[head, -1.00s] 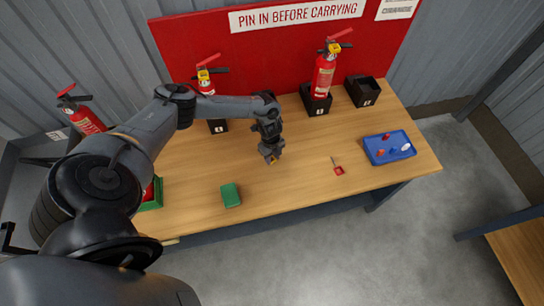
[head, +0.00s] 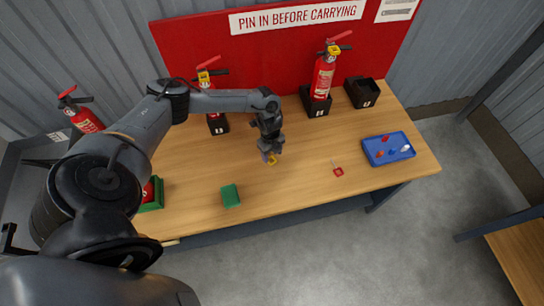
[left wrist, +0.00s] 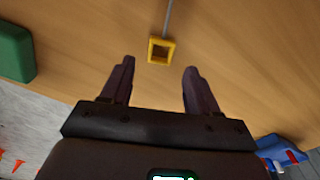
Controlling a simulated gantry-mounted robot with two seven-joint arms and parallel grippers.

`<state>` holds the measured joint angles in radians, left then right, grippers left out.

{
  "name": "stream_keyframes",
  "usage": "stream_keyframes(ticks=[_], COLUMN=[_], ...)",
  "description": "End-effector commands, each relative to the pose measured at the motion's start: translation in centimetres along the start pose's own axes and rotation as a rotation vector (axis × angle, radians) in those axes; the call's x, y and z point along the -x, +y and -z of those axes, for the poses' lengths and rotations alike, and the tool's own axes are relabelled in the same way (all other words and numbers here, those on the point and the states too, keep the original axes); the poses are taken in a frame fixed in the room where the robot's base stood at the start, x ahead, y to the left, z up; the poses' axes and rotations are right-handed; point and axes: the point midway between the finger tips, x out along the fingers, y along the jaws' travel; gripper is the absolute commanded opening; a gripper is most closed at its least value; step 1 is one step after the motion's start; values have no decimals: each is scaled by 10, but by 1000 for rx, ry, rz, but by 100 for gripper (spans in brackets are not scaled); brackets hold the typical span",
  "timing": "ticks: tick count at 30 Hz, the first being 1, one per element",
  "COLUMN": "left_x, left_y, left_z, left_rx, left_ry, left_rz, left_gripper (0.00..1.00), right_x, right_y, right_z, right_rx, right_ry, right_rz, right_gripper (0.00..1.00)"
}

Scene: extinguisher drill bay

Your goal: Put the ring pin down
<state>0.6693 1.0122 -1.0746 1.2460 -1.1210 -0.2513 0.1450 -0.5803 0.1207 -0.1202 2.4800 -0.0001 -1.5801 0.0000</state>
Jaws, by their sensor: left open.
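The ring pin, with a yellow square ring (left wrist: 162,50) and a thin grey metal rod, appears to lie on the wooden table, just ahead of my left fingertips in the left wrist view. Its yellow ring also shows in the head view (head: 272,161). My left gripper (left wrist: 158,70) is open, its two fingers apart with nothing between them. In the head view the left gripper (head: 268,157) is low over the middle of the table and partly covers the pin. My right gripper is in neither view.
A green block (head: 230,195) lies left of the gripper. A red ring pin (head: 338,171) and a blue tray (head: 405,155) with small items are to the right. Fire extinguishers (head: 323,77) stand in dark holders along the red back board (head: 270,55). Table between is clear.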

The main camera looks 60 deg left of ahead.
Motion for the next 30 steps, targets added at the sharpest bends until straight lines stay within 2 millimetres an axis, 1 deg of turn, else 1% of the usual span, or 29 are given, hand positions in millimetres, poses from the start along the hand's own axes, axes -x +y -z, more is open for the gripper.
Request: stream_keyframes(ticks=[1,6,12,16,17,19,20,23,24,26,27,29,30], left_x=[12,43,70,77,76,70,66,46,39,30,28,32,39], left_y=[-1,0,0,-1,-1,-2,-3,-5,-4,-1,3,11,17], left_z=[0,0,0,5,10,27,38,92,121,172,207,256,284], left_rx=[-2,-1,-1,-9,-15,-39,-53,-106,-124,-137,-129,-86,-34], left_ry=[0,-1,0,3,6,15,23,60,83,130,167,222,257], left_rz=[3,2,1,6,10,28,42,108,147,216,267,343,389], left_gripper=[60,60,60,60,60,60,60,60,60,60,60,60,60], right_x=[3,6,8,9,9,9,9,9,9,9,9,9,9], right_y=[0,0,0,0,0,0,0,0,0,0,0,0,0], right_z=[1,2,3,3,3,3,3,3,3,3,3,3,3], right_rx=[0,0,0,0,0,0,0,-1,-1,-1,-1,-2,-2], right_ry=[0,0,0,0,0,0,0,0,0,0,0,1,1], right_rz=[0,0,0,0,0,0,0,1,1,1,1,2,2], right_gripper=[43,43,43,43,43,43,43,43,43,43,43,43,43])
